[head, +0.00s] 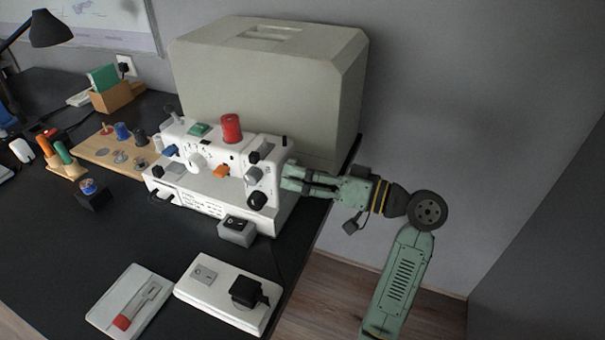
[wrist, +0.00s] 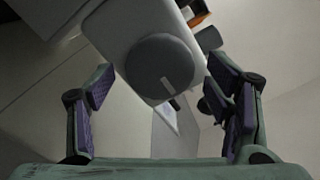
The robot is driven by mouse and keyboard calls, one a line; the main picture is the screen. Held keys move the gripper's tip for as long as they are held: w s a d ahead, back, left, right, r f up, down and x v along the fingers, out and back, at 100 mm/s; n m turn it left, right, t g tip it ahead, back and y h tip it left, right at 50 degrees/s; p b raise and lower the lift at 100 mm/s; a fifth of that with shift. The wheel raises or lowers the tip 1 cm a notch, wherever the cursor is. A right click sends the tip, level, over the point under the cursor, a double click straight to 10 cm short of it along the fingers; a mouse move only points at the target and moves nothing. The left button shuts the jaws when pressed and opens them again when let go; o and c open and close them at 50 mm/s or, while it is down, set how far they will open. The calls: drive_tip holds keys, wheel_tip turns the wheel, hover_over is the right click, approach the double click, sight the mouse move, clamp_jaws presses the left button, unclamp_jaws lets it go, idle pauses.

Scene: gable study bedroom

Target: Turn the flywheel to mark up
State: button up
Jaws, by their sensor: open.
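The white sewing machine (head: 272,150) stands on the dark desk, with its right end toward my gripper (head: 289,177). In the wrist view the flywheel (wrist: 150,62) is a dark grey disc on the machine's end. A short pale mark (wrist: 166,85) lies on its face, below and right of the centre, toward the rim. My gripper (wrist: 160,84) is open, with one finger left of the flywheel and one right of it. Both look apart from the disc. In the head view the fingers hide the flywheel.
A big beige case (head: 270,80) stands right behind the machine, close to my gripper. A small grey box (head: 236,231), a white board with a black plug (head: 215,300) and a white tray (head: 118,292) lie in front. Right of the desk edge is open space.

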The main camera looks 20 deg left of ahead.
drive_tip(key=d, duration=1.2)
drive_tip(key=shift+s, duration=0.2)
